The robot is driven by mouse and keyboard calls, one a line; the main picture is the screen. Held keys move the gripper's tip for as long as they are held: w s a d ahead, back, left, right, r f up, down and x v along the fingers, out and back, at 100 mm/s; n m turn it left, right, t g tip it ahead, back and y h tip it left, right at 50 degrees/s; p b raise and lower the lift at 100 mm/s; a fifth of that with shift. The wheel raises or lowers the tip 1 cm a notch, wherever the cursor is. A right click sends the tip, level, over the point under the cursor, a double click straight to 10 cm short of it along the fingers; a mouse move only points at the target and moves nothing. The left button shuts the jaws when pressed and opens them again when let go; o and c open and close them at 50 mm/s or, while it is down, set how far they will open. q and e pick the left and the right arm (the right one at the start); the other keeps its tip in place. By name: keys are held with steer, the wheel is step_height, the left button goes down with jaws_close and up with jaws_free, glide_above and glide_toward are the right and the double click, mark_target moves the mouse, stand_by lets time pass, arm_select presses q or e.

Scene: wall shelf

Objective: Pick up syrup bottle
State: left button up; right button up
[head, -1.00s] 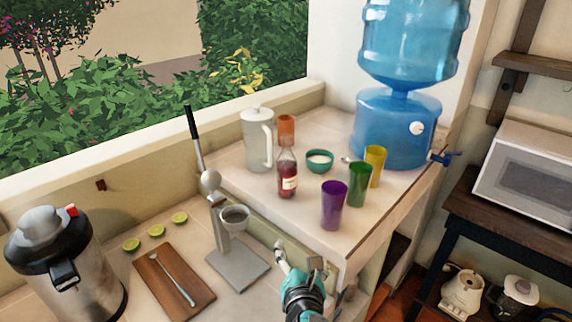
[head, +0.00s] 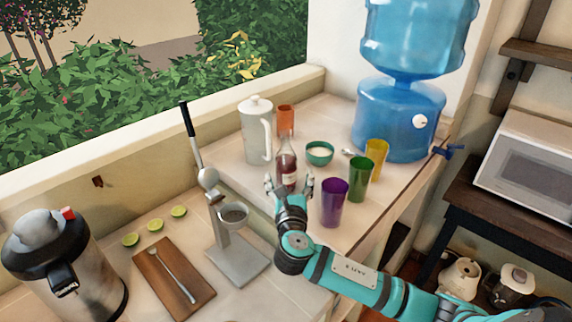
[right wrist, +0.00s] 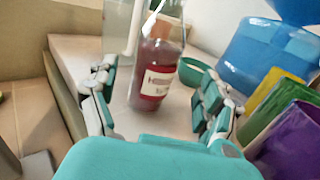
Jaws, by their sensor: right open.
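The syrup bottle (head: 287,167), clear glass with red liquid and a pale label, stands upright on the raised tiled counter in the head view. My right gripper (head: 289,184) is open just in front of it, with a finger to either side of its lower part. In the right wrist view the bottle (right wrist: 156,75) stands between and beyond the two open fingers (right wrist: 153,100). I cannot tell that either finger touches it. My left gripper is not in view.
A white pitcher (head: 256,132), orange cup (head: 285,118) and green bowl (head: 319,153) stand close by. Purple (head: 334,203), green (head: 358,180) and yellow (head: 377,158) cups stand to the right. A lime press (head: 233,245) is at front left; a blue water dispenser (head: 398,120) is behind.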

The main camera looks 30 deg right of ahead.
mark_target(287, 174)
steer(key=shift+w+d+r, duration=0.15)
steer(key=shift+w+r, duration=0.05)
steer(key=shift+w, duration=0.25)
steer(key=p+x, duration=0.1)
steer(key=x, duration=0.2)
steer(key=shift+w+p, duration=0.4)
steer(key=shift+w, duration=0.05)
steer(key=shift+w+d+f, duration=0.15)
steer(key=shift+w, duration=0.3)
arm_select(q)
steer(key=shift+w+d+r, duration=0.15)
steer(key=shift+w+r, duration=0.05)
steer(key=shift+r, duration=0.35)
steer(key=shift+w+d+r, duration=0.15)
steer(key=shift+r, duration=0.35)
arm_select(e)
steer(key=shift+s, duration=0.1)
steer(key=c, duration=0.4)
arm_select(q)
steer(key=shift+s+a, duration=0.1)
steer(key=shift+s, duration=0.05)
arm_select(e)
jaws_close()
steer(key=shift+r, duration=0.25)
